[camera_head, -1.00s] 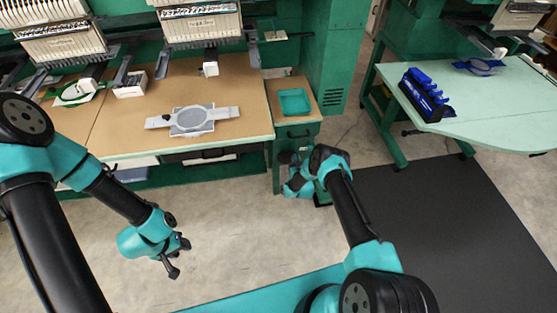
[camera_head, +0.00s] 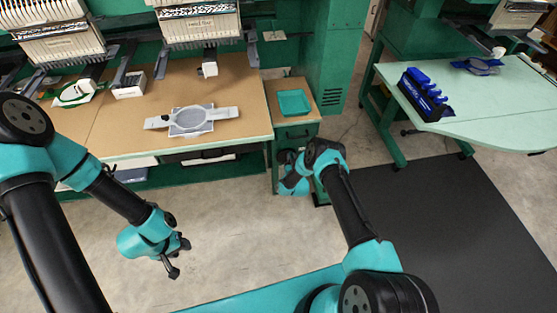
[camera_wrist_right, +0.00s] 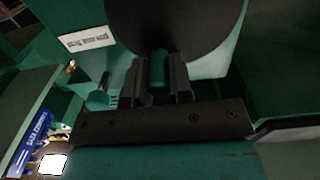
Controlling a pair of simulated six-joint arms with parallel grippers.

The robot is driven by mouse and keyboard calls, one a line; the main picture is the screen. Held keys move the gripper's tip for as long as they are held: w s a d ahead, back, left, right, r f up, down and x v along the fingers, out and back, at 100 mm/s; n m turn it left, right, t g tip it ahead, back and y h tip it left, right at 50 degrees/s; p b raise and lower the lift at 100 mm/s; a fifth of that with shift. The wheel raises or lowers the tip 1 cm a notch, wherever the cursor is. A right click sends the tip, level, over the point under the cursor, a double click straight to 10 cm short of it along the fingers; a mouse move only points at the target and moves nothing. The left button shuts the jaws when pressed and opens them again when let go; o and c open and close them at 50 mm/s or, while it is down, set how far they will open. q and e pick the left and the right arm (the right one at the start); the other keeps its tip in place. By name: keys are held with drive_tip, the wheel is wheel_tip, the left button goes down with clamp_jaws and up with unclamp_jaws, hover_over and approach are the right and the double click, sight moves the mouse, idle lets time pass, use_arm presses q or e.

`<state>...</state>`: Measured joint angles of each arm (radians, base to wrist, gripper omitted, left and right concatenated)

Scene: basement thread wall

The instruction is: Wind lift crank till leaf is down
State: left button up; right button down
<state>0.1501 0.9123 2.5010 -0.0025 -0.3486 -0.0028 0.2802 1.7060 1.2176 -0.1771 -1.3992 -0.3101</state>
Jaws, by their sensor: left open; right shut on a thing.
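My right gripper (camera_wrist_right: 160,82) is shut on a small teal handle (camera_wrist_right: 158,66), which stands between its two dark fingers in the right wrist view. A large dark round disc (camera_wrist_right: 175,22) fills the space just beyond the handle; I cannot tell how they join. In the head view my right wrist hangs beside the small cabinet at the end of the brown table, and its own links hide the crank and the fingers. My left gripper (camera_head: 179,258) is open and empty above the bare floor. I cannot tell which surface is the leaf.
The brown table (camera_head: 240,105) carries a hoop (camera_head: 190,119). A teal tray (camera_head: 294,102) sits on the small cabinet (camera_head: 297,133). A pale green table (camera_head: 490,125) with a blue-topped rack (camera_head: 425,95) stands at right. A green knob (camera_wrist_right: 97,99) shows left of my right fingers.

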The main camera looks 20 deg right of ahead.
sight(279, 160)
drive_tip(key=shift+a, duration=0.6)
drive_tip(key=shift+y, duration=0.3)
drive_tip(key=shift+w+a+f, duration=0.1)
drive_tip(key=shift+a+f, duration=0.15)
drive_tip(key=shift+a, duration=0.45)
drive_tip(key=shift+w+a+f, duration=0.1)
drive_tip(key=shift+a+f, duration=0.2)
drive_tip(key=shift+a, duration=0.35)
drive_tip(key=shift+a+f, duration=0.25)
drive_tip(key=shift+a, duration=0.45)
drive_tip(key=shift+w+a+f, duration=0.1)
drive_tip(key=shift+a+f, duration=0.05)
drive_tip(key=shift+f, duration=0.75)
drive_tip(key=shift+w+a+f, duration=0.1)
drive_tip(key=shift+a+f, duration=0.05)
drive_tip(key=shift+f, duration=0.75)
drive_tip(key=c, duration=1)
unclamp_jaws()
drive_tip(key=shift+d, duration=0.1)
drive_tip(key=shift+s, duration=0.1)
